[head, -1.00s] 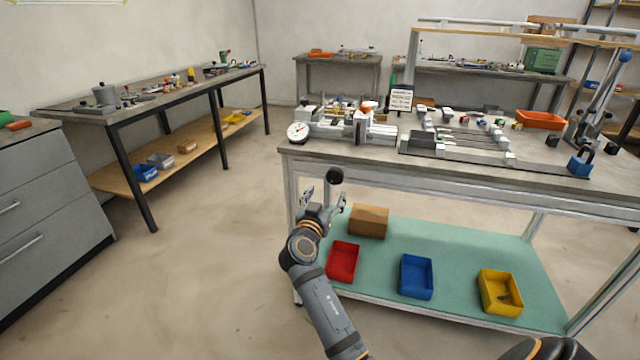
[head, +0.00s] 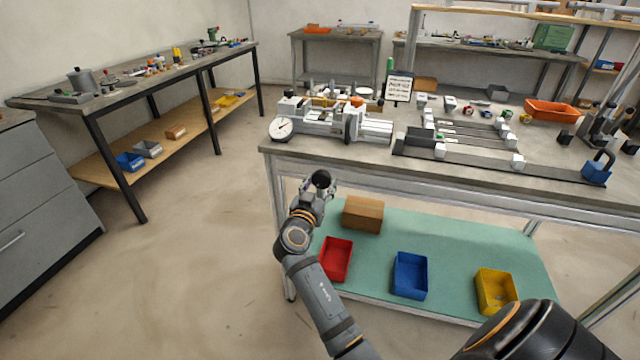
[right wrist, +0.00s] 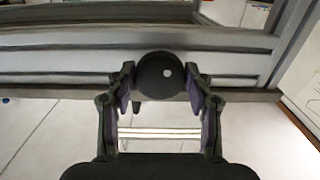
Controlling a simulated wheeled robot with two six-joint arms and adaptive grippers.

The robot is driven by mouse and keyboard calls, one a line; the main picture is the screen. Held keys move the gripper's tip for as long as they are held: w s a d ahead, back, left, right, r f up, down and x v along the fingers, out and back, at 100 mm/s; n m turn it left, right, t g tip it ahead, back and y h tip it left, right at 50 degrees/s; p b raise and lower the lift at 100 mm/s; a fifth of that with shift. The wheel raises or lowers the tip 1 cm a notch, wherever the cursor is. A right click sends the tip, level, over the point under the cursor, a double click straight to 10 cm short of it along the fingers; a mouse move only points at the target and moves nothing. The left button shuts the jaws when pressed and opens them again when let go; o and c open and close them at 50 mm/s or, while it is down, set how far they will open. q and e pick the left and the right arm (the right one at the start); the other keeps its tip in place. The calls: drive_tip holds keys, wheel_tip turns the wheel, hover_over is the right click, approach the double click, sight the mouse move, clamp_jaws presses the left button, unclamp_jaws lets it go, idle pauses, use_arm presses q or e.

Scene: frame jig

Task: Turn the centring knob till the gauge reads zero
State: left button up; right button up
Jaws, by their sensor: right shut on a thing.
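The dark round centring knob (head: 322,178) sticks out below the front edge of the workbench at its left end. It also shows in the right wrist view (right wrist: 158,72). My right gripper (head: 319,186) is shut on the knob, with a finger on each side of it in the right wrist view (right wrist: 160,88). The round white gauge (head: 281,128) stands on the bench's left front corner, above the knob. Its needle is too small to read. My left gripper is not in view.
The grey jig (head: 335,122) and a small sign (head: 398,88) stand on the bench. On the green lower shelf (head: 455,250) are a cardboard box (head: 363,213) and red (head: 336,259), blue (head: 410,275) and yellow (head: 496,291) bins. Open floor lies to the left.

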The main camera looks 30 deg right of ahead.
drive_tip(key=c, duration=0.5)
drive_tip(key=shift+n, duration=0.4)
drive_tip(key=n, duration=0.2)
drive_tip(key=shift+n, duration=0.4)
drive_tip(key=n+p, duration=0.1)
drive_tip(key=n, duration=0.3)
drive_tip(key=shift+d+r, duration=0.1)
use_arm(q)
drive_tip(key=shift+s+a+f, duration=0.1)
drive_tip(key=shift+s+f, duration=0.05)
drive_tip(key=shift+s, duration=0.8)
use_arm(e)
drive_tip(key=shift+n, duration=0.3)
